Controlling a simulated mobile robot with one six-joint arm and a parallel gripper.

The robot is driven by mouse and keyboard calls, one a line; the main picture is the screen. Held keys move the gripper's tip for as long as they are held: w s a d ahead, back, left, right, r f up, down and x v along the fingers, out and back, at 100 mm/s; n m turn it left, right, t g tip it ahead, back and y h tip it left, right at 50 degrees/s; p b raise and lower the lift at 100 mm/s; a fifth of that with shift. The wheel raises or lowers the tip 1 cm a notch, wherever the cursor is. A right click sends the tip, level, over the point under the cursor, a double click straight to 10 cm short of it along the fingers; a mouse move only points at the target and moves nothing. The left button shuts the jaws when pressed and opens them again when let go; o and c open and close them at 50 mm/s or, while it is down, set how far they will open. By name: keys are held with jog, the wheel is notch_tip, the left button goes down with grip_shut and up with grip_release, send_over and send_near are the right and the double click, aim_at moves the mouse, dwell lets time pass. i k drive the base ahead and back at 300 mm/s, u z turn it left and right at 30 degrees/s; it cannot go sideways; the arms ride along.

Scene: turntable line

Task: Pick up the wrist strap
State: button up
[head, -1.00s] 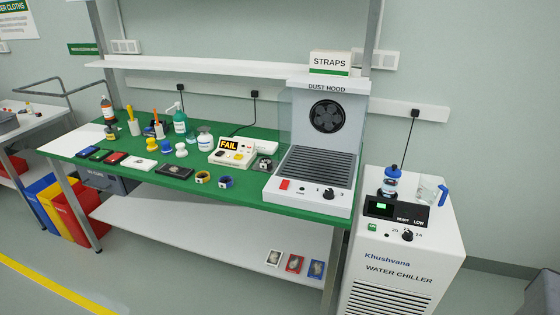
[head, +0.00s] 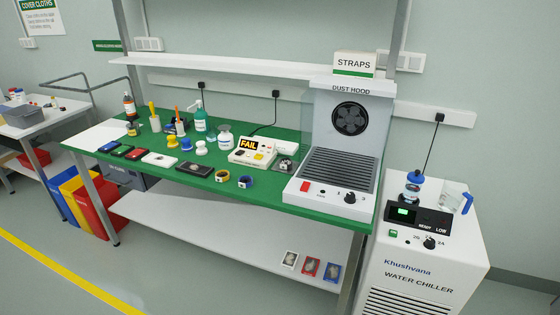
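Two small ring-shaped bands lie at the front of the green bench mat (head: 265,196): a yellow and dark one (head: 222,176) and a blue one (head: 245,182). They look like wrist straps or tape rolls; I cannot tell which. Behind them is a white tester (head: 252,156) with a display reading FAIL. A dark round item (head: 286,164) sits to the right of the tester, too small to make out. A white box labelled STRAPS (head: 354,63) stands on the upper shelf; its contents are hidden. My gripper is not in view.
The dust hood (head: 325,196) takes up the bench's right end. A water chiller (head: 425,260) with a bottle and jug on top stands to its right. Bottles, jars and small flat trays crowd the left half. The lower shelf (head: 220,225) is mostly bare.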

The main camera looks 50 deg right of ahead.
aim_at(285, 163)
jog(key=i, duration=0.9)
jog(key=z, duration=0.05)
